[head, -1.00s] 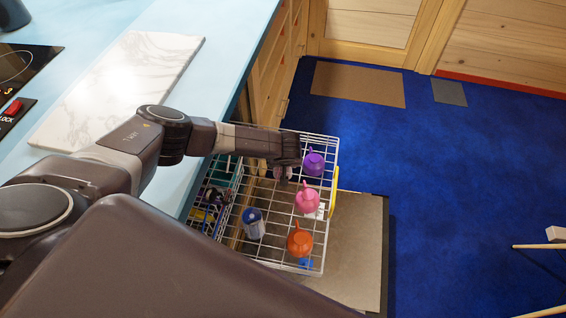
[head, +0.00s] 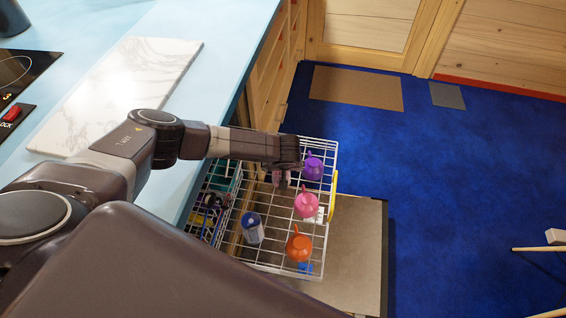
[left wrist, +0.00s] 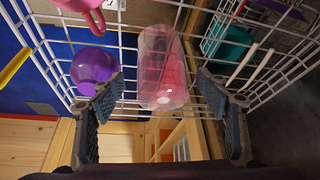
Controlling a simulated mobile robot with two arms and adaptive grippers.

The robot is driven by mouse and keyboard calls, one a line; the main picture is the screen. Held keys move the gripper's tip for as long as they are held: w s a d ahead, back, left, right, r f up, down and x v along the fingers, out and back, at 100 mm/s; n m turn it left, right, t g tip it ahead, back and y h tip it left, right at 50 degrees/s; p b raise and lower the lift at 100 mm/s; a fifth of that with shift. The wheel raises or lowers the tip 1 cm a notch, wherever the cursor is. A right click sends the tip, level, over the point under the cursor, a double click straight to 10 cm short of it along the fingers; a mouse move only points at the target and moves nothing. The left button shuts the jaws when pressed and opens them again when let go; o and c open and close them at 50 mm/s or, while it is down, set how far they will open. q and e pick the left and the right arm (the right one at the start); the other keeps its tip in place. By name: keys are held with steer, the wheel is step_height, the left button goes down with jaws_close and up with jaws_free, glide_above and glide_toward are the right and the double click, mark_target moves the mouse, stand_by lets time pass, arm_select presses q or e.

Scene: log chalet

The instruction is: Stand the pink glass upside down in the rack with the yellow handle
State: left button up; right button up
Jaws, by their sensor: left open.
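The rack with the yellow handle (head: 333,196) is a white wire basket pulled out beside the counter. The translucent pink glass (left wrist: 163,68) stands among its wires in the left wrist view. My left gripper (left wrist: 162,98) is open, with one finger on each side of the glass and a visible gap to each. I cannot tell which end of the glass is down. In the head view my left gripper (head: 285,178) is over the rack's far left part and mostly hides the glass. My right gripper is not in view.
The rack also holds a purple cup (head: 313,168), a pink cup (head: 306,204), an orange cup (head: 299,246) and a blue-and-white cup (head: 252,228). A lower rack (head: 208,208) lies to its left. A marble board (head: 125,88) rests on the blue counter.

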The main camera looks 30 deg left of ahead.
arm_select(q)
steer(key=v, duration=1)
steer(key=shift+r, duration=0.2)
steer(key=shift+r, duration=0.1)
